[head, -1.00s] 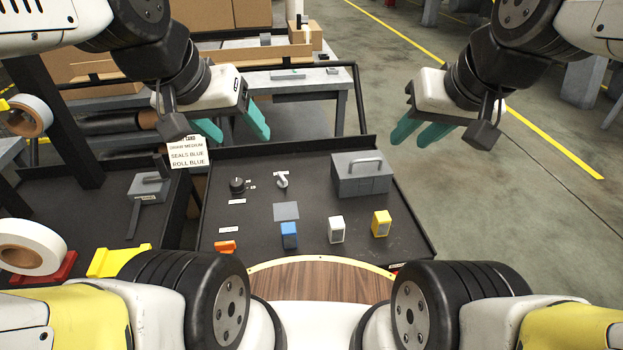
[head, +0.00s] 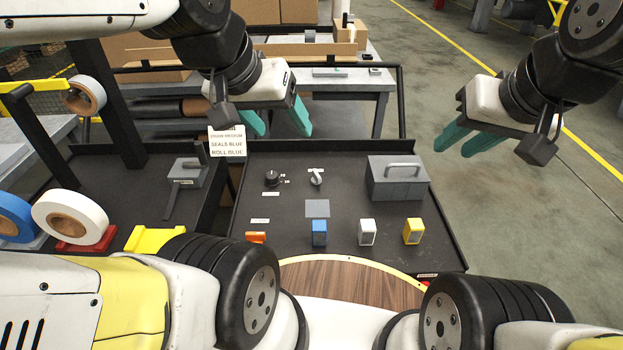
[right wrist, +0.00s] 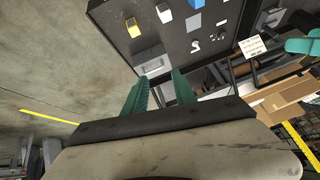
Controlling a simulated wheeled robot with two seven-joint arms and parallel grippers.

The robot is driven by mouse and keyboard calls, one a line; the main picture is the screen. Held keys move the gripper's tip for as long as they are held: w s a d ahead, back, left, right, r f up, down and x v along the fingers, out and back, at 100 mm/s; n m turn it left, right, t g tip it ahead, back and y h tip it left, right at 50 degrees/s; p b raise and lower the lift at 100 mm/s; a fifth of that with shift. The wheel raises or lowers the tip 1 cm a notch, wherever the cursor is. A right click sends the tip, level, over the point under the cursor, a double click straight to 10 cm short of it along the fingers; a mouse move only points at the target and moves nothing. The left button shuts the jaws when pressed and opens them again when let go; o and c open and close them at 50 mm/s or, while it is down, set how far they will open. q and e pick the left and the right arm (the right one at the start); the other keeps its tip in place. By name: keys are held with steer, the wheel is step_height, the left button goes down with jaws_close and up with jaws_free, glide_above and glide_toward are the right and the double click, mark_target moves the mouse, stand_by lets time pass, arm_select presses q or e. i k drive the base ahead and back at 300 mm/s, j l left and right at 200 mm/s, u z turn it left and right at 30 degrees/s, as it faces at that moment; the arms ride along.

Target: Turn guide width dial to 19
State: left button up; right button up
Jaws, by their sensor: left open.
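The dial, a small round black knob (head: 271,178), stands on the dark tray (head: 345,185), with small white labels beside it. Its setting is too small to read. In the head view my left gripper (head: 281,126) is open and empty, its teal fingers above and behind the dial, apart from it. My right gripper (head: 456,146) is open and empty, to the right of the tray. Its parted teal fingers also show in the right wrist view (right wrist: 160,92).
A white hook-shaped part (head: 316,177) and a grey handled box (head: 397,181) stand right of the dial. Blue (head: 319,233), white (head: 367,232) and yellow (head: 413,231) blocks line the front. A sign (head: 227,142) stands at the tray's back left. Floor is open at right.

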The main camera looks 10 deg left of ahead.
mark_target(271, 180)
steer(key=j+u, duration=0.25)
steer(key=u, duration=0.15)
steer(key=j+u, duration=0.2)
steer(key=u, duration=0.25)
steer(key=j+u, duration=0.25)
steer(key=u, duration=0.15)
